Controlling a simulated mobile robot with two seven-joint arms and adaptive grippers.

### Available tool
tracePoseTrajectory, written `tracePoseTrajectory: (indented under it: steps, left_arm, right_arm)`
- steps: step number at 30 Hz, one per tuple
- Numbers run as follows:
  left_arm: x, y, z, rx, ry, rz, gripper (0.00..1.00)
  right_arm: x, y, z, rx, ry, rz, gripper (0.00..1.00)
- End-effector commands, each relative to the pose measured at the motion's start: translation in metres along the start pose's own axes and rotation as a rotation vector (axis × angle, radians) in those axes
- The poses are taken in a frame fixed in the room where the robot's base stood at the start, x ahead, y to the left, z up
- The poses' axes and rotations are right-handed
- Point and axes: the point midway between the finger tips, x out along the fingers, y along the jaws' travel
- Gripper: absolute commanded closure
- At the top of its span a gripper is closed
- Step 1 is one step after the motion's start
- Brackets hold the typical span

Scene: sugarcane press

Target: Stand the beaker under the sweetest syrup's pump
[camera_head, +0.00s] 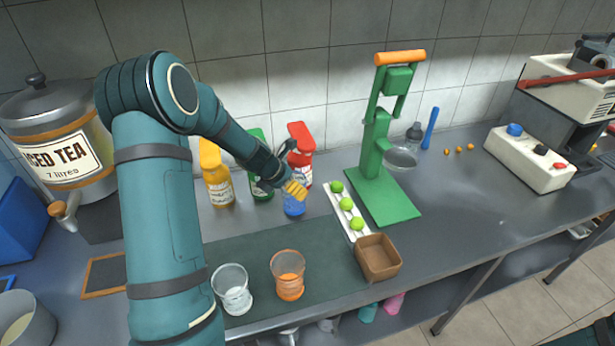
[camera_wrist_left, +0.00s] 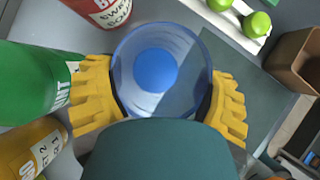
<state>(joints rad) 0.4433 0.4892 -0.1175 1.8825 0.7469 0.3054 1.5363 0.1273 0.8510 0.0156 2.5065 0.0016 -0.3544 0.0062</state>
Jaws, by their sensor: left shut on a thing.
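My left gripper (camera_head: 294,188) is shut on a clear blue beaker (camera_head: 294,208), which stands upright in front of the red syrup bottle (camera_head: 301,158). The left wrist view looks down into the beaker (camera_wrist_left: 157,72) between the yellow fingers of my gripper (camera_wrist_left: 160,103). I cannot tell if the beaker touches the counter. A green bottle (camera_head: 257,150), marked "MINT" in the left wrist view (camera_wrist_left: 28,85), and a yellow bottle (camera_head: 216,180) stand to the left. Labels on the red (camera_wrist_left: 108,10) and yellow (camera_wrist_left: 42,148) bottles are partly cut off; their sweetness numbers are not clearly readable. My right gripper is out of view.
A clear glass (camera_head: 232,290) and an orange glass (camera_head: 288,275) stand on the dark mat (camera_head: 330,250). A white rack of limes (camera_head: 345,210), a brown box (camera_head: 378,258) and a green press (camera_head: 380,190) are right of the beaker. A tea urn (camera_head: 58,140) stands left.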

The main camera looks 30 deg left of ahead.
Motion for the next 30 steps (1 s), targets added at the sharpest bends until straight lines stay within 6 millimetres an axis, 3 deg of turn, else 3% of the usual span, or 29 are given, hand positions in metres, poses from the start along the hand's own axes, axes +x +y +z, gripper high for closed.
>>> tracePoseTrajectory:
  steps: [15, 30]
  left_arm:
    - [0.033, -0.001, 0.05, 0.003, 0.0, -0.001, 0.62]
    - [0.041, -0.001, 0.043, 0.001, 0.0, -0.001, 0.62]
  right_arm:
    - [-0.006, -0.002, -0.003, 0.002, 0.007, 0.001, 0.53]
    - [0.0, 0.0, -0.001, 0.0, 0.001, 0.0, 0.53]
